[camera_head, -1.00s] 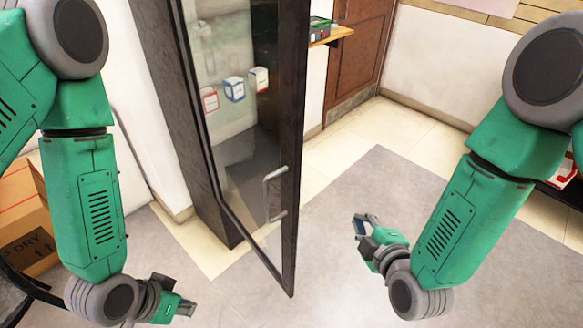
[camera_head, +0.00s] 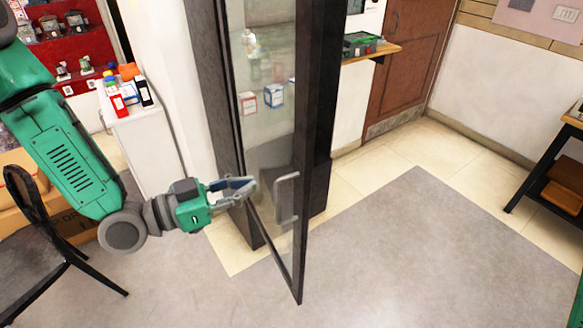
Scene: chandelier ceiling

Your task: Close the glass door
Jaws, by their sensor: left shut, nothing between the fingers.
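The glass door (camera_head: 268,150) has a dark frame and stands ajar, swung out from the dark cabinet behind it. Its metal handle (camera_head: 285,200) is on the right side of the door, near the free edge. My left gripper (camera_head: 250,186) is shut and empty. It is level with the handle and just left of it, at the door's glass; I cannot tell whether it touches the glass. My right gripper is out of view.
A white counter (camera_head: 140,130) with small boxes and bottles stands at the left, near a black chair (camera_head: 38,235). A wooden door (camera_head: 410,65) is at the back. A black-legged table (camera_head: 545,160) stands at the right. The grey floor (camera_head: 420,260) is clear.

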